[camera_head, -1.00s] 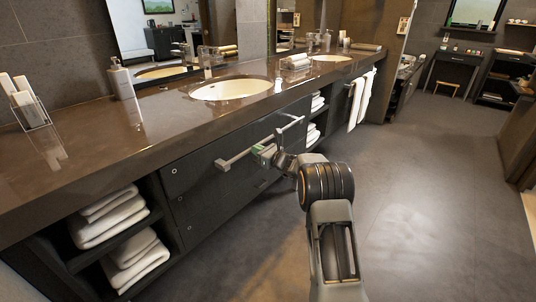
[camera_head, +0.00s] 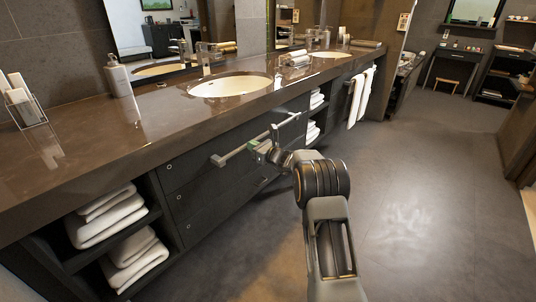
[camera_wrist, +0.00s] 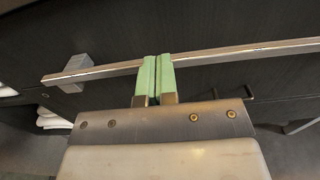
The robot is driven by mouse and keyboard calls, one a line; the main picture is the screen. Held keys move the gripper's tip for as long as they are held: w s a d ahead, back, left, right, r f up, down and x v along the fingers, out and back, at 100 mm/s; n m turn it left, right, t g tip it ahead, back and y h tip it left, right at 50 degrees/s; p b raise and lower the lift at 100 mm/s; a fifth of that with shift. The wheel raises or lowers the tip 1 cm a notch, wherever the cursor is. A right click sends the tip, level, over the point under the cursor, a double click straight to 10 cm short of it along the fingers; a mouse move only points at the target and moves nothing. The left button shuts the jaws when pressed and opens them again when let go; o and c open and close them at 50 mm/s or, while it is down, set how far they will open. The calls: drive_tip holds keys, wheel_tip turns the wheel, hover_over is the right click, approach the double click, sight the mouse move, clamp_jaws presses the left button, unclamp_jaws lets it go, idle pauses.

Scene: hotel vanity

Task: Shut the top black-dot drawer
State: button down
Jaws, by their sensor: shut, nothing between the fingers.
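The top drawer (camera_head: 207,172) is a dark front under the vanity counter, with a small round pale-rimmed mark (camera_head: 169,167) near its left end. Whether it stands slightly out is hard to tell. A long silver bar handle (camera_head: 233,153) runs across it. The bar also crosses the wrist view (camera_wrist: 105,71), with a square mount near its left end. My gripper (camera_head: 257,146) is at the middle of the bar. In the wrist view its green fingertips (camera_wrist: 157,58) are shut together with nothing between them and overlap the bar. I cannot tell whether they touch it.
Lower drawer fronts (camera_head: 206,204) are below. Open shelves with white towels (camera_head: 105,220) are at left, and more towels hang at right (camera_head: 359,100). The brown counter (camera_head: 100,150) overhangs the drawers and carries basins and bottles. The floor (camera_head: 420,200) at right is clear.

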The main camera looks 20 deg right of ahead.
drive_tip(key=p+v, duration=0.2)
drive_tip(key=v, duration=1.1)
drive_tip(key=s+a+f+n+g, duration=0.2)
drive_tip(key=s+f+n+g, duration=0.2)
drive_tip(key=f+n, duration=0.1)
drive_tip(key=s+a+r+n+g+h+p, duration=0.1)
drive_tip(key=s+a+r+n+g+p, duration=0.1)
drive_tip(key=s+a+n+g+p, duration=0.25)
drive_tip(key=s+a+r+n+g+p, duration=0.1)
drive_tip(key=s+r+n+g, duration=0.15)
drive_tip(key=s+n, duration=0.4)
drive_tip(key=s+r+n+g+h+p, duration=0.3)
drive_tip(key=s+r+n+h+p, duration=0.55)
drive_tip(key=s+r+p, duration=0.6)
drive_tip(key=s+a+r+n+t+p, duration=0.1)
drive_tip(key=s+r+n+p, duration=0.1)
drive_tip(key=r, duration=0.5)
drive_tip(key=s+a+r+n+t+p, duration=0.1)
drive_tip(key=s+r+n+p, duration=0.1)
drive_tip(key=r+p, duration=0.3)
wheel_tip(320, 180, up, 3)
drive_tip(key=shift+a+r+n+t, duration=0.15)
drive_tip(key=shift+a+n+t, duration=0.15)
drive_tip(key=shift+n, duration=0.15)
drive_tip(key=shift+s, duration=0.1)
